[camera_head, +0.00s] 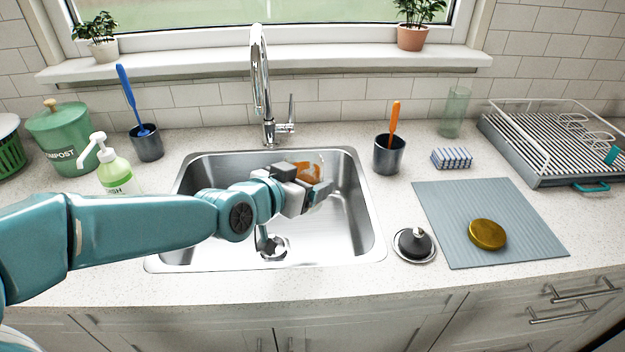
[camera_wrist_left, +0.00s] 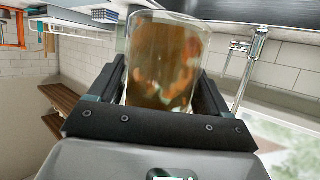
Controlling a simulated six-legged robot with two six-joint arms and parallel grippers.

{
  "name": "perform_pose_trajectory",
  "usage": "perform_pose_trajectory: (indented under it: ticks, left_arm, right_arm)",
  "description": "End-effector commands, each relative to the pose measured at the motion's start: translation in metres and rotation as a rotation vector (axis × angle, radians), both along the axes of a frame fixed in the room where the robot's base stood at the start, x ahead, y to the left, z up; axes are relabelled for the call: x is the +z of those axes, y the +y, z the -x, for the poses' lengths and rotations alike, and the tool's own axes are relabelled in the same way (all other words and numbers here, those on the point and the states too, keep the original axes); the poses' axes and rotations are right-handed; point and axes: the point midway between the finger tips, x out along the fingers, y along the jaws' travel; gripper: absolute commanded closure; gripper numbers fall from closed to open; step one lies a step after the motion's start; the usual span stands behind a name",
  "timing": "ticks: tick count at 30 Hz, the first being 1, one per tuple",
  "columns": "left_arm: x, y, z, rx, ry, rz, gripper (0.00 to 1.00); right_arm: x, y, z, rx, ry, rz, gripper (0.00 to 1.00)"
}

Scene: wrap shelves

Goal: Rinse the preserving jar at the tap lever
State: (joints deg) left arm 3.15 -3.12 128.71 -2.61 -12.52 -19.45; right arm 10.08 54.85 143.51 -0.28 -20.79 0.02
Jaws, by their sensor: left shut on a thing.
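The preserving jar (camera_wrist_left: 165,62) is clear glass with orange-brown smears over its wall. My left gripper (camera_head: 312,190) is shut on it and holds it over the sink basin (camera_head: 340,225). In the head view the jar (camera_head: 318,163) is mostly hidden behind the gripper. In the left wrist view the jar stands between the two dark fingers. The chrome tap (camera_head: 260,80) rises behind the basin, with its tap lever (camera_head: 291,112) upright on its right side. The jar is below and right of the spout, apart from it. No water shows. My right gripper is not in view.
A gold lid (camera_head: 487,234) lies on the grey mat (camera_head: 440,200) at the right. A dark sink plug (camera_head: 415,244) sits by the basin's right rim. A cup with an orange brush (camera_head: 389,155) and a soap bottle (camera_head: 115,172) flank the basin. A dish rack (camera_head: 560,150) stands far right.

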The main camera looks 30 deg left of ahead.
Motion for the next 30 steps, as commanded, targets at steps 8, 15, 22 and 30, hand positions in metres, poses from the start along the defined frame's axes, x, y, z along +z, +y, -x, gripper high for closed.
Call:
perform_pose_trajectory:
  ticks: [8, 15, 22, 30]
  left_arm:
    - [-0.015, 0.011, 0.000, 0.030, -0.002, 0.000, 0.61]
    - [-0.019, 0.023, -0.009, 0.029, -0.006, 0.000, 0.61]
    - [-0.016, 0.042, -0.018, 0.035, 0.003, -0.004, 0.61]
    - [-0.021, 0.061, -0.026, 0.032, 0.003, 0.001, 0.61]
  right_arm:
    - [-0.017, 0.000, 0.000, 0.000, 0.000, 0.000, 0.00]
    - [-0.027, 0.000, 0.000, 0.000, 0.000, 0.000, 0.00]
    - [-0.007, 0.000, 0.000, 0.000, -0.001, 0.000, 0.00]
    - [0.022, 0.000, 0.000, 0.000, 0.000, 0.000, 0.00]
